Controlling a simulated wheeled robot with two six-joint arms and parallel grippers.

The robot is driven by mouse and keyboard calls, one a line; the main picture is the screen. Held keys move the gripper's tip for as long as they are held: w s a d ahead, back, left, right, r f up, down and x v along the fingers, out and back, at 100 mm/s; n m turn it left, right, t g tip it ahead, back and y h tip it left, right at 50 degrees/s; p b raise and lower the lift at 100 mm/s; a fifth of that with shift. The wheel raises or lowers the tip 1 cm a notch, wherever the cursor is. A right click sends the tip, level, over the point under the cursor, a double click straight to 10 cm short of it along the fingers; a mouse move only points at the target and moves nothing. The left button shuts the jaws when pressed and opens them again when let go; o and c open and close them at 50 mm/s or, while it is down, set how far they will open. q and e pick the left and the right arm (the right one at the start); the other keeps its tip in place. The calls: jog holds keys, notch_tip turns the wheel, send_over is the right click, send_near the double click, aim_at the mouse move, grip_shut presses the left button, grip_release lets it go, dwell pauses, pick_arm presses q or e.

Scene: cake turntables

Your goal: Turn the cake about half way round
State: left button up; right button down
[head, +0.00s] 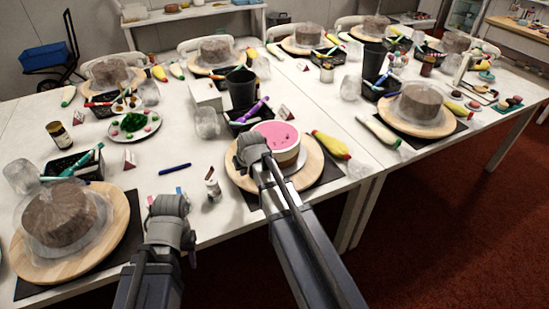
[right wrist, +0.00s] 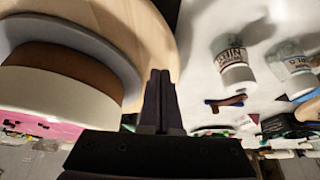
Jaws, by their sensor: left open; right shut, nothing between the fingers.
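The cake (head: 282,135) has a pink top, a white upper side and a brown lower side. It stands on a round wooden turntable (head: 314,168) near the front edge of the table. In the right wrist view the cake (right wrist: 60,75) is at the left, on a grey disc over the wooden board (right wrist: 150,38). My right gripper (head: 250,146) is by the cake's left side, partly covering it. Its fingers (right wrist: 161,85) are shut and empty, over the board's edge, apart from the cake. My left gripper (head: 168,200) is open, left of the turntable; its fingertips are hard to make out.
A small bottle (head: 212,187) stands between my left gripper and the turntable. A blue pen (head: 175,169) lies behind my left gripper. A yellow piping bag (head: 331,145) lies right of the cake. A wrapped brown cake (head: 60,215) stands at the left, another (head: 417,102) at the right.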

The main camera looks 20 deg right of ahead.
aim_at(244, 180)
jog(key=shift+f, duration=0.2)
jog(key=shift+f+b, duration=1.3)
jog(key=shift+b, duration=0.15)
jog(key=shift+r, duration=0.1)
jog(key=s+d, duration=0.4)
jog(key=shift+s, duration=0.4)
jog(key=shift+d, duration=0.1)
jog(key=s+d, duration=0.2)
jog(key=d, duration=0.1)
jog(key=s+d, duration=0.1)
jog(key=d, duration=0.1)
jog(key=shift+d, duration=0.25)
